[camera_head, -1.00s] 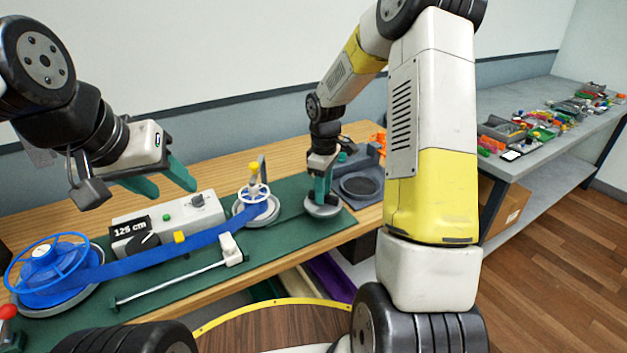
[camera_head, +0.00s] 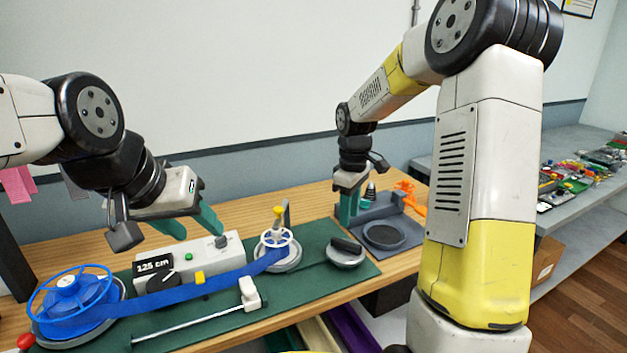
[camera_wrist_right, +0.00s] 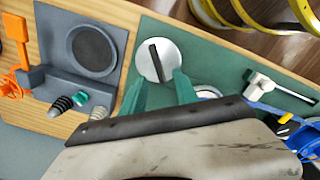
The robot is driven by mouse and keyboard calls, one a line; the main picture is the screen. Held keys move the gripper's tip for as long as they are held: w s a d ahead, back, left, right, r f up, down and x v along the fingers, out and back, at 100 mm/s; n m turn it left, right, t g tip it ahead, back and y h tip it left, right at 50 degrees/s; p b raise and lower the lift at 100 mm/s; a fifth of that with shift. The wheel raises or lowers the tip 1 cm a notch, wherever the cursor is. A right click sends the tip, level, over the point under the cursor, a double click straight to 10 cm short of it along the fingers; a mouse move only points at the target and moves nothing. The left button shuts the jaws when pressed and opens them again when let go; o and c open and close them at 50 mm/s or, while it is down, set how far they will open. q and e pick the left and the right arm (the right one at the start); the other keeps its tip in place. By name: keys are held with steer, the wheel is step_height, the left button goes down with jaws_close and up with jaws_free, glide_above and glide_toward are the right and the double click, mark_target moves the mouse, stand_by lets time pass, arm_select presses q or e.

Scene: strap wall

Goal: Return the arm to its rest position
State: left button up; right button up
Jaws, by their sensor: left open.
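My right gripper (camera_head: 347,210) hangs at the back of the bench, behind and above the round grey disc (camera_head: 345,252) with a black bar handle. In the right wrist view its two green fingers (camera_wrist_right: 160,90) stand apart with nothing between them, and the disc (camera_wrist_right: 168,62) lies clear beyond the tips. My left gripper (camera_head: 195,231) is open and empty above the grey box (camera_head: 215,250) whose display reads 125 cm.
A blue strap (camera_head: 180,296) runs from the blue reel (camera_head: 70,300) to a small white-rimmed spool (camera_head: 277,240). A grey holder with a round recess (camera_head: 385,236) stands right of the green mat (camera_head: 310,283). A second table (camera_head: 590,190) with clutter is at the right.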

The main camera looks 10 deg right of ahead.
steer(key=s+r+m+t, duration=0.2)
steer(key=s+r+m, duration=0.1)
steer(key=s, duration=0.4)
steer(key=s+a+r+m+t+y, duration=0.1)
steer(key=s+r+m+t, duration=0.1)
steer(key=s+r, duration=0.4)
steer(key=s+r+m+t+y, duration=0.1)
steer(key=s+r+m, duration=0.3)
steer(key=s, duration=0.6)
steer(key=shift+s+a+r+m+t, duration=0.15)
steer(key=shift+a+r+m+t, duration=0.25)
